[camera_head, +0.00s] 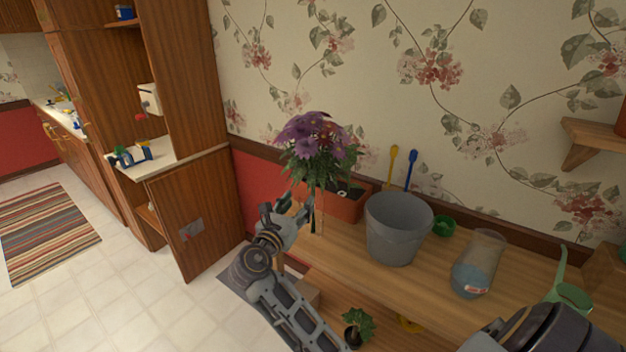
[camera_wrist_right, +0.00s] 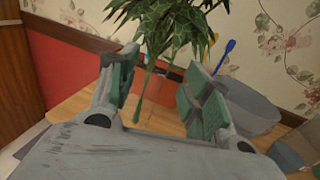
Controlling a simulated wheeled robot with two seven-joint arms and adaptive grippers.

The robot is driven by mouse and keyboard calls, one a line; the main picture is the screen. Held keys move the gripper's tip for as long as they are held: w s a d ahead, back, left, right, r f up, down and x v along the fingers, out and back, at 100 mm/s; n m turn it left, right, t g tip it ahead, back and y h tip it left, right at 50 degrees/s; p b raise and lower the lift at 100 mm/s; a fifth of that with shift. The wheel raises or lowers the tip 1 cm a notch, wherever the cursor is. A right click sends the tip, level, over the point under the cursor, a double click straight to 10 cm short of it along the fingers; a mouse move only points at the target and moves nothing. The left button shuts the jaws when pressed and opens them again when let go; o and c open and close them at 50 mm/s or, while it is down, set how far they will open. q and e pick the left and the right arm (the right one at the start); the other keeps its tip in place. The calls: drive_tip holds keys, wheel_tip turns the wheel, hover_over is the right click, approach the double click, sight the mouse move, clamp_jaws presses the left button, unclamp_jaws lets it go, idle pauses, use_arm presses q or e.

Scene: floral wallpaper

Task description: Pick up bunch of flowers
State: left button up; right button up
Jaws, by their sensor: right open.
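The bunch of flowers (camera_head: 318,138) has purple blooms and green leaves. It stands upright near the left end of the wooden shelf top, close to the wall. My right gripper (camera_head: 292,212) is beside its stems, below the leaves. In the right wrist view, the open fingers of my right gripper (camera_wrist_right: 160,92) stand on either side of the stems, with a gap. The leaves of the bunch (camera_wrist_right: 165,22) hang above the fingertips there, and the blooms are out of frame. Whether a clear vase surrounds the stems, I cannot tell. My left gripper is not in view.
An orange planter (camera_head: 343,207) stands just behind the stems. A grey bucket (camera_head: 397,228) is to the right, then a green pot (camera_head: 444,227), a clear jug (camera_head: 478,265) and a green watering can (camera_head: 568,297). A potted plant (camera_head: 357,327) sits lower down.

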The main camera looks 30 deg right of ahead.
sight(311, 180)
drive_tip(key=shift+d, duration=0.15)
drive_tip(key=shift+x, duration=4.2)
drive_tip(key=shift+w, duration=0.2)
drive_tip(key=w+d, duration=0.1)
drive_tip(key=w+d+r, duration=0.1)
drive_tip(key=w, duration=0.1)
drive_tip(key=shift+d, duration=0.35)
drive_tip(key=shift+w+d, duration=0.25)
drive_tip(key=shift+d, duration=0.25)
drive_tip(key=shift+c, duration=0.2)
clamp_jaws()
